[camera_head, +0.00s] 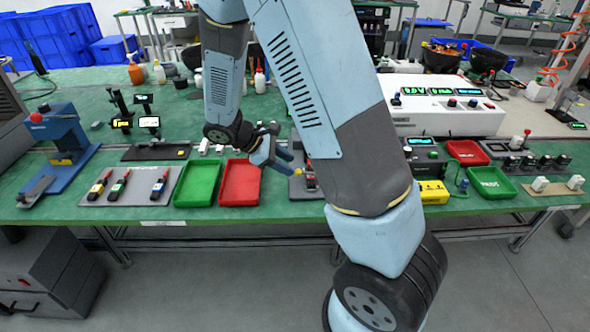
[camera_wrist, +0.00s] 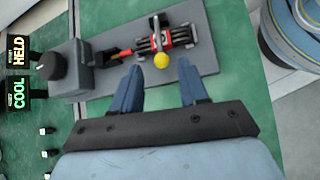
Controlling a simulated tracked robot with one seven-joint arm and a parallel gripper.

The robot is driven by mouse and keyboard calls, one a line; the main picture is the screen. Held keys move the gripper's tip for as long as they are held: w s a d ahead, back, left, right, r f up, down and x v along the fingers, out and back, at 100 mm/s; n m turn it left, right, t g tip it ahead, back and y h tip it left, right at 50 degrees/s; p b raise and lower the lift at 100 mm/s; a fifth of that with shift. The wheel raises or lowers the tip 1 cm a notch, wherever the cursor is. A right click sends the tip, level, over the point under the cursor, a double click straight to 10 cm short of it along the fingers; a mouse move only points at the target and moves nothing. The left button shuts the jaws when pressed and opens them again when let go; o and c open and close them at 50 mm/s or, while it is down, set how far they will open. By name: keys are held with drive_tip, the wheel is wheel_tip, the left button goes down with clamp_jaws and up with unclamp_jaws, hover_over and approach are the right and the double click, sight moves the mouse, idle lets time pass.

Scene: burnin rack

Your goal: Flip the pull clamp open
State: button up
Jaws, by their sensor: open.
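The pull clamp (camera_wrist: 166,38), with metal arms around a red and black body, sits on a grey plate (camera_wrist: 205,65) in the wrist view. A yellow ball knob (camera_wrist: 161,61) is on its near side. A dark box (camera_wrist: 64,68) with a round black knob stands left of it, with a red-tipped part between them. My gripper (camera_wrist: 159,72) is open and empty, its two blue fingers apart on either side of the yellow knob in the picture. Contact cannot be told. In the head view my gripper (camera_head: 284,156) is over the bench beside the plate, which my arm partly hides.
Two small displays reading HELD (camera_wrist: 17,52) and COOL (camera_wrist: 17,96) stand at the left of the wrist view. In the head view, a green tray (camera_head: 196,203) and a red tray (camera_head: 240,201) lie left of the plate. A white instrument (camera_head: 450,120) stands right.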

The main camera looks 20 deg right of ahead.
sight(297, 170)
drive_tip(key=shift+x, duration=2.25)
drive_tip(key=shift+c, duration=0.3)
drive_tip(key=shift+r, duration=0.1)
clamp_jaws()
